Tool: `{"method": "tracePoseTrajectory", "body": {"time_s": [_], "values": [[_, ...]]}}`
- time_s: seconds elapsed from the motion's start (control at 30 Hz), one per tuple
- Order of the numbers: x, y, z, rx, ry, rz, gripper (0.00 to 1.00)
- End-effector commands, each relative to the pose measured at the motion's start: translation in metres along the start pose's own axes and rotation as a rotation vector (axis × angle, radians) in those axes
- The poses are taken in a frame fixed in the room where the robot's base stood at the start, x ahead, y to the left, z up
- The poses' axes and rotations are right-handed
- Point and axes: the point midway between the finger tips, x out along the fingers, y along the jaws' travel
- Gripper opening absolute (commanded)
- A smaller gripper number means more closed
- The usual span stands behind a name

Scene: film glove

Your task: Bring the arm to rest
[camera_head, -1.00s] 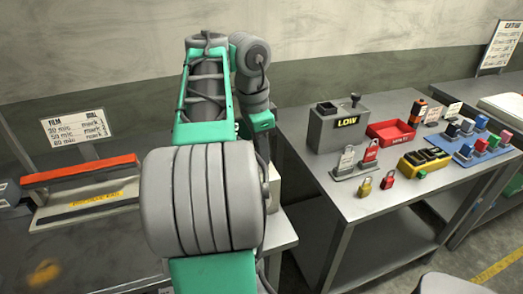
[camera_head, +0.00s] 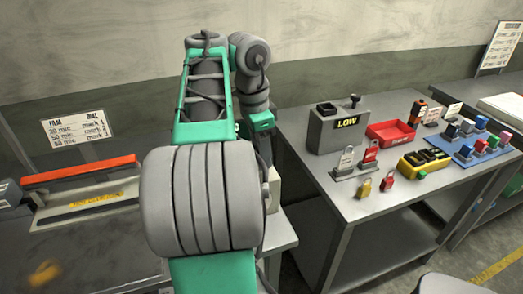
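My arm (camera_head: 207,105), grey and green, stands folded upward in the middle of the camera_head view. Its thick ribbed grey joint fills the lower middle, and the upper links bend over and down on the right side. My gripper cannot be made out; it is hidden behind the arm's own links, so I cannot see whether it holds anything.
At left is a bench with an orange-red bar (camera_head: 80,170) and a film sign (camera_head: 77,128).

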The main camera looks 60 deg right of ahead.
Motion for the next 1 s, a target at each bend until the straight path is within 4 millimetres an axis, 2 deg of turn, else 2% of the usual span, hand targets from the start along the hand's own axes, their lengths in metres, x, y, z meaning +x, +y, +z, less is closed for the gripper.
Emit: {"method": "tracePoseTrajectory", "body": {"time_s": [0.1, 0.3, 0.43, 0.57, 0.67, 0.77, 0.87, 0.9, 0.97, 1.0], "values": [[-0.026, 0.000, -0.001, -0.001, 0.000, -0.002, 0.49], [-0.064, 0.000, -0.001, -0.002, 0.000, -0.001, 0.49], [-0.075, 0.000, -0.001, -0.002, 0.000, 0.000, 0.49], [-0.076, 0.000, 0.000, -0.002, 0.000, 0.000, 0.49], [-0.074, -0.001, 0.015, -0.110, 0.018, -0.004, 0.49], [-0.070, -0.005, 0.063, -0.452, 0.075, -0.028, 0.49], [-0.057, -0.002, 0.143, -0.969, 0.146, -0.104, 0.49], [-0.050, 0.005, 0.177, -1.167, 0.164, -0.144, 0.49], [-0.038, 0.020, 0.227, -1.434, 0.181, -0.210, 0.49], [-0.030, 0.035, 0.258, -1.599, 0.184, -0.255, 0.49]]}}
